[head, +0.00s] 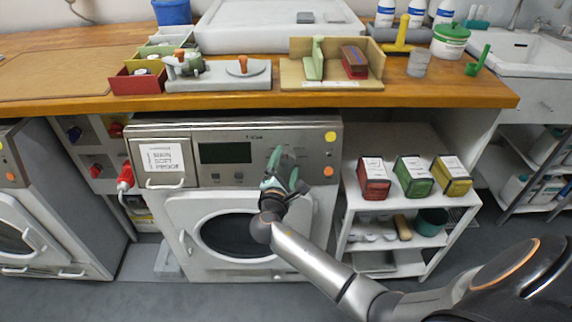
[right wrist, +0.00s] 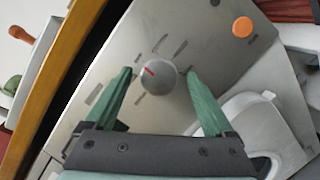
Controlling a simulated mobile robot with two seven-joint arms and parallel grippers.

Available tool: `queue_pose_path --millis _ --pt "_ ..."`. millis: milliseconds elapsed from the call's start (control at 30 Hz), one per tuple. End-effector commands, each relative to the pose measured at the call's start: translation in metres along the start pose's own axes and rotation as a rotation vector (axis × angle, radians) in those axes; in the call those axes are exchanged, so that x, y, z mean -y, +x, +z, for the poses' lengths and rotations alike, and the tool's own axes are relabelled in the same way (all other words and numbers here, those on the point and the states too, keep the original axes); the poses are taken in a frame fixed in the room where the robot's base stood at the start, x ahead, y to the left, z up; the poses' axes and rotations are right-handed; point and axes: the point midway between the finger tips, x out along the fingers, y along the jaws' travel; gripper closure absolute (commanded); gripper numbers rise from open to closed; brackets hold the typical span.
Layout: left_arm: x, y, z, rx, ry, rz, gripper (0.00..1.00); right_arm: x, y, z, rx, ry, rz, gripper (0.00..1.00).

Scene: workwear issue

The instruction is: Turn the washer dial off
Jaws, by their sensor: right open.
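The washer (head: 252,202) stands under the wooden counter, with a steel control panel across its top. Its round grey dial (right wrist: 159,76) shows in the right wrist view, with a red pointer mark and printed lines around it. In the head view my right gripper hides most of the dial. My right gripper (right wrist: 160,85) is open, its green fingers on either side of the dial, with a gap to it on both sides. It also shows in the head view (head: 284,168) in front of the panel. My left gripper is not in view.
An orange button (right wrist: 242,27) sits near the dial. The wooden counter (head: 430,95) overhangs the panel. A white shelf (head: 398,205) with red, green and yellow boxes stands right of the washer. A second machine (head: 45,215) stands at the left.

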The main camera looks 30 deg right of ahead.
Motion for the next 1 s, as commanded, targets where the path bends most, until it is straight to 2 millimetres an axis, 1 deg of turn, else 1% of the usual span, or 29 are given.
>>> queue_pose_path --millis 167,267,367,600,700,833,1000 --pt "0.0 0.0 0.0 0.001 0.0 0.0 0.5 0.0 -0.002 0.0 0.0 0.0 0.0 0.12" --pt "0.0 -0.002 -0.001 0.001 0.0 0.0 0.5 0.0 -0.011 -0.001 -0.003 0.0 0.0 0.12" --pt "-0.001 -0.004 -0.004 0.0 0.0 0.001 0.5 -0.001 -0.028 0.0 -0.003 0.0 -0.001 0.12" --pt "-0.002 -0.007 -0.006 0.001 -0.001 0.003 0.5 0.0 -0.081 0.0 -0.004 0.001 -0.003 0.12" --pt "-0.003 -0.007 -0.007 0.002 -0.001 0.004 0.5 0.0 -0.099 0.0 -0.003 0.001 -0.002 0.12" --pt "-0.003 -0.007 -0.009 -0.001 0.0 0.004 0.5 0.0 -0.116 0.0 -0.001 0.001 -0.002 0.12" --pt "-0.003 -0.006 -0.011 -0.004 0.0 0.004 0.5 0.0 -0.125 0.0 -0.001 0.0 0.0 0.12"
